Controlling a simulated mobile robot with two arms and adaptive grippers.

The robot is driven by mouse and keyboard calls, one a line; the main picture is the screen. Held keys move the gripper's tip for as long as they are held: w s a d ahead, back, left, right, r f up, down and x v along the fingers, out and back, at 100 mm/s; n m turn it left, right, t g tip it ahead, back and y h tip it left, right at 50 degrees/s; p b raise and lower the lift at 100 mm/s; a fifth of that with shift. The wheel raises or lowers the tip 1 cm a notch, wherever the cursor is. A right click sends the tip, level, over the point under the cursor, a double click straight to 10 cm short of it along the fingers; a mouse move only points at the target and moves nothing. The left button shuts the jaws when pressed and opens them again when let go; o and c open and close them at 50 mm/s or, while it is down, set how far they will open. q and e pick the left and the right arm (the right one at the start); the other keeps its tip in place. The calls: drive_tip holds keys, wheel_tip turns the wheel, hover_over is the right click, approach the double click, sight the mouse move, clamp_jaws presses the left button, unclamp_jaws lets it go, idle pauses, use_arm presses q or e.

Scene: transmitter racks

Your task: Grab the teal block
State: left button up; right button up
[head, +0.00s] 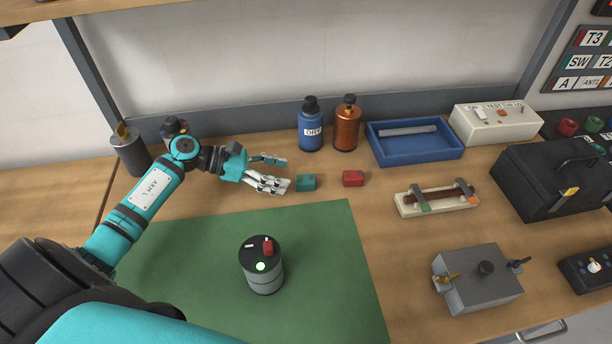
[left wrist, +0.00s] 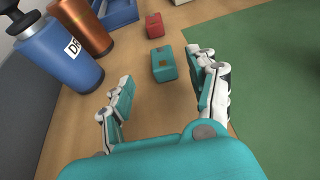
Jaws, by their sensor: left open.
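The teal block (head: 306,182) lies on the wooden table, just beyond the back edge of the green mat. My left gripper (head: 279,173) is open and empty, low over the table to the left of the block, its fingers pointing at it. In the left wrist view, the teal block (left wrist: 164,66) sits ahead of and between the two spread fingers of the gripper (left wrist: 168,85), near the fingertips. I see no contact with it. My right gripper is not in view.
A red block (head: 353,178) lies right of the teal block. A blue bottle (head: 311,130) and a brown bottle (head: 346,128) stand behind, beside a blue tray (head: 400,157). A grey canister (head: 263,270) stands on the green mat (head: 335,240). A cream fixture (head: 436,199) lies farther right.

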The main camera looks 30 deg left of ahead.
sight(307, 179)
use_arm(q)
drive_tip(key=shift+w+d+f, duration=0.25)
drive_tip(key=shift+w+d, duration=0.05)
drive_tip(key=shift+d, duration=0.35)
drive_tip(key=shift+w+d+p, duration=0.1)
drive_tip(key=shift+d+p, duration=0.15)
drive_tip(key=shift+p, duration=0.15)
drive_tip(key=x, duration=0.1)
drive_tip(key=p+x, duration=0.1)
drive_tip(key=x, duration=0.1)
drive_tip(key=p+x, duration=0.1)
drive_tip(key=shift+w+d+r, duration=0.15)
drive_tip(key=shift+d+r, duration=0.05)
drive_tip(key=shift+d, duration=0.05)
drive_tip(key=shift+d+f+p, duration=0.15)
drive_tip(key=shift+p, duration=0.15)
drive_tip(key=shift+c, duration=0.6)
clamp_jaws()
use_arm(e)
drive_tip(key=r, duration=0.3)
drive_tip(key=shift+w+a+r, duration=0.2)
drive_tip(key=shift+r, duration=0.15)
